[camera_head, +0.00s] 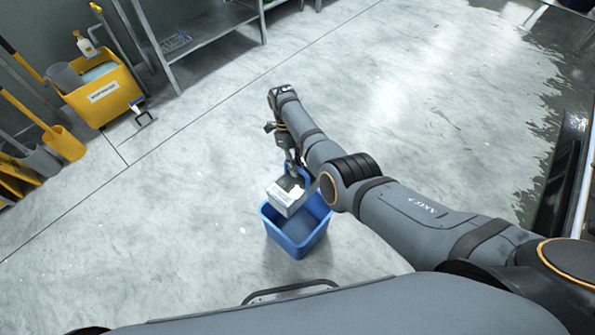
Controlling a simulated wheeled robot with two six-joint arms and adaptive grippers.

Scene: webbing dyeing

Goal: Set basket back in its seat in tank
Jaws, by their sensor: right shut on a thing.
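My right arm reaches in from the right, and its gripper (293,166) points down, shut on a small grey box with a white top (286,196). This box hangs tilted at the mouth of a blue open tub (297,243) on the floor. I cannot tell whether the box touches the tub's rim or whether it is the basket. The fingertips are small and partly hidden. No seat can be made out, and I cannot clearly identify the tank. My left gripper is not in view.
A dark structure (572,150) with a pale rail stands at the right edge, near wet floor. A yellow bin (105,98), a yellow scoop (66,145) and a metal shelf (205,40) line the wall at upper left. The middle floor is clear.

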